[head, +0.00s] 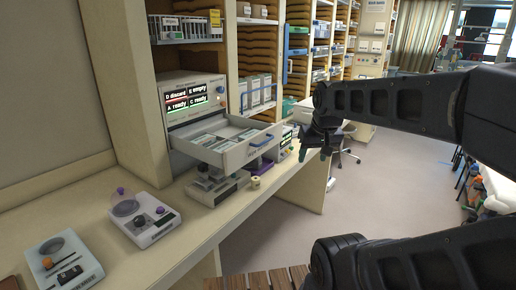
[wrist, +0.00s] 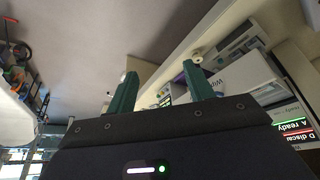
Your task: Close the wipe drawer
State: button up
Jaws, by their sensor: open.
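The wipe drawer (head: 250,152) is a pale drawer pulled out from the white cabinet (head: 190,92) on the counter, with packs lying inside. In the wrist view the drawer front (wrist: 240,78) shows at the right, partly hidden by a finger. My gripper (head: 314,150) is open and empty, in the air to the right of the drawer front and apart from it. Its two green fingers (wrist: 160,85) are spread in the wrist view.
A device (head: 215,186) stands on the counter below the drawer, with a small roll (head: 255,182) beside it. Two more devices (head: 146,218) (head: 62,262) stand nearer on the counter (head: 190,235). Shelving rises behind.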

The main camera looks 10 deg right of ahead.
aim_at(192, 134)
jog(key=w+a+m, duration=0.1)
jog(key=w, duration=0.1)
jog(key=w+a+m, duration=0.1)
jog(key=w, duration=0.1)
jog(key=w+a, duration=0.1)
jog(key=w, duration=0.1)
jog(key=shift+w+a+f+m+t, duration=0.1)
jog(key=shift+w+f+m+t, duration=0.1)
jog(key=shift+f+m+t, duration=0.2)
grip_shut()
jog(key=shift+w+a+f+m+t+y, duration=0.25)
jog(key=shift+w+a+f+m, duration=0.5)
jog(key=shift+w+a+f, duration=1.6)
jog(key=shift+w+a+f+m+t, duration=0.35)
jog(key=shift+w+a+f+m, duration=0.9)
jog(key=shift+w, duration=2.25)
jog(key=shift+w+a+f+m+t+y, duration=0.25)
jog(key=shift+w+a+f, duration=0.95)
jog(key=shift+w+a, duration=1.45)
jog(key=shift+w+d, duration=0.25)
jog(key=shift+w, duration=0.05)
jog(key=w+a, duration=2.4)
jog(key=shift+w+a+r, duration=0.1)
jog(key=shift+w+a, duration=0.25)
jog(key=shift+a, duration=0.05)
